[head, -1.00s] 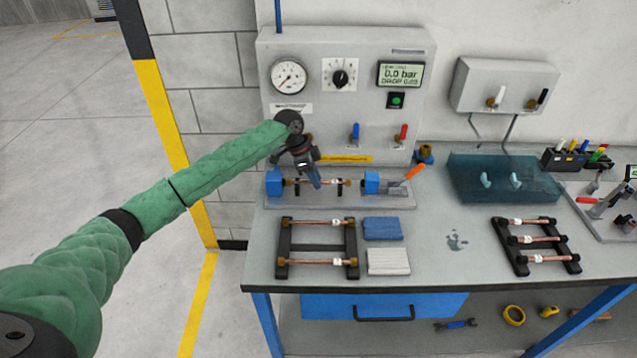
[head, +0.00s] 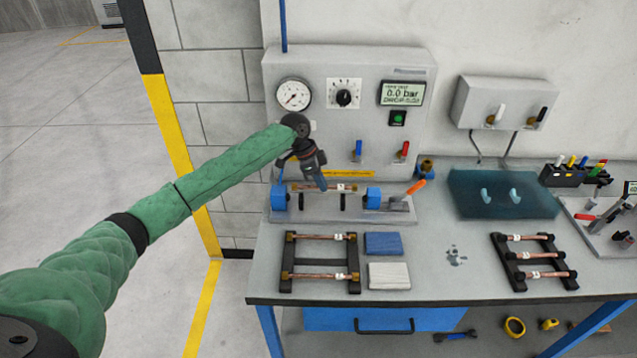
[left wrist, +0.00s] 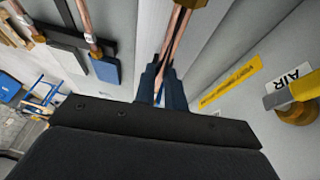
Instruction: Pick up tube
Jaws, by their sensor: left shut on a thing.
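A copper tube (head: 339,187) with brass ends and a white label is held by my left gripper (head: 322,186), just above the test fixture (head: 372,198) with its blue end blocks. The gripper is shut around the tube near its middle, pointing down. In the left wrist view the tube (left wrist: 178,35) runs away between the dark blue fingers (left wrist: 160,92). My right gripper is not in view.
Another rack (head: 512,270) of tubes is at right. A teal tray (head: 465,208) lies behind it. The gauge panel (head: 300,60) rises behind the fixture.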

